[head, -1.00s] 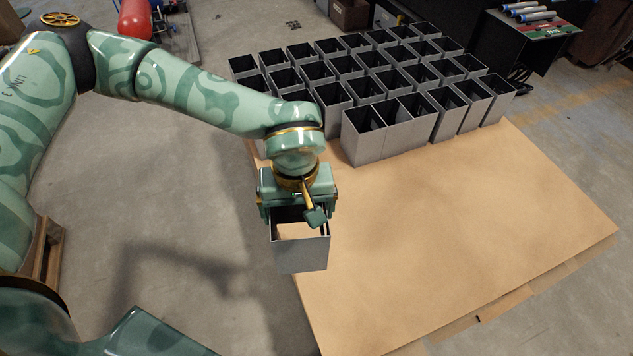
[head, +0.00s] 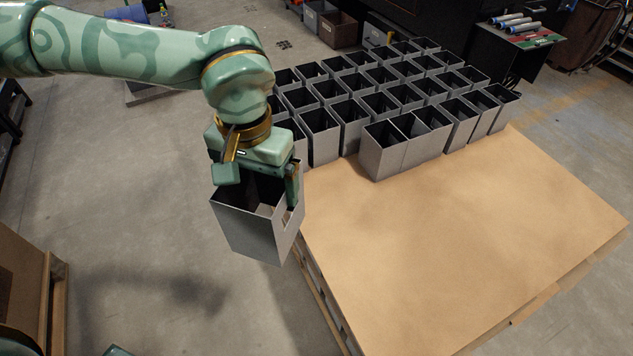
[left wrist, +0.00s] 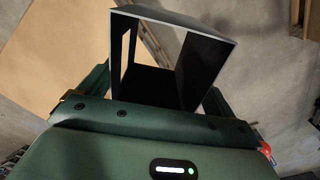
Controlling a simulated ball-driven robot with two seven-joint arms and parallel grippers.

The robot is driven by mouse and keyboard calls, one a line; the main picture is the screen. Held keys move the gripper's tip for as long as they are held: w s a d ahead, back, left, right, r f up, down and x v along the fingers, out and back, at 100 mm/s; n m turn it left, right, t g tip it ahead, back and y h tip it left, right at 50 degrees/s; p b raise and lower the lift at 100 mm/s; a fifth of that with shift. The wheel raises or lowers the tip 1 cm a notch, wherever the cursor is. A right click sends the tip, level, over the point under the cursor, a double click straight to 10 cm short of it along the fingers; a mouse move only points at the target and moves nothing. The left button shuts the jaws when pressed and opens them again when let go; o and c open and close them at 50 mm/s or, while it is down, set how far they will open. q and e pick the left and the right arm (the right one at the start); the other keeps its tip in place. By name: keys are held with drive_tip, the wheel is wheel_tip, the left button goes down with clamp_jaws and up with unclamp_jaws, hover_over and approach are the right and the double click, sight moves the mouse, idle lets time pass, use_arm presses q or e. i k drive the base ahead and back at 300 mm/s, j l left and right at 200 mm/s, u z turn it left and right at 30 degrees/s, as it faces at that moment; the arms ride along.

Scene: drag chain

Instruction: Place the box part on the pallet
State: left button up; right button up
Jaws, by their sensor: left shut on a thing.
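A grey open-topped box part (head: 250,228) hangs from my left gripper (head: 268,195) in the head view, left of the pallet's near-left edge. My left gripper is shut on the box part, which is slightly tilted. In the left wrist view the box part (left wrist: 172,17) shows its rim, dark inside and a slot in one wall. The pallet (head: 460,225) has a bare brown sheet on its front part. Rows of similar grey boxes (head: 383,152) stand upright on its back part. My right gripper is not in view.
The front of the pallet's top is clear. A wooden structure (head: 30,290) stands at the lower left. A dark stand with several cylinders (head: 515,22) is at the back right. Grey concrete floor (head: 130,200) lies left of the pallet.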

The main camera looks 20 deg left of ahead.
sight(322, 189)
drive_tip(key=i+j, duration=0.2)
drive_tip(key=j, duration=0.15)
drive_tip(key=i+j, duration=0.45)
drive_tip(key=j, duration=0.25)
drive_tip(key=i, duration=0.2)
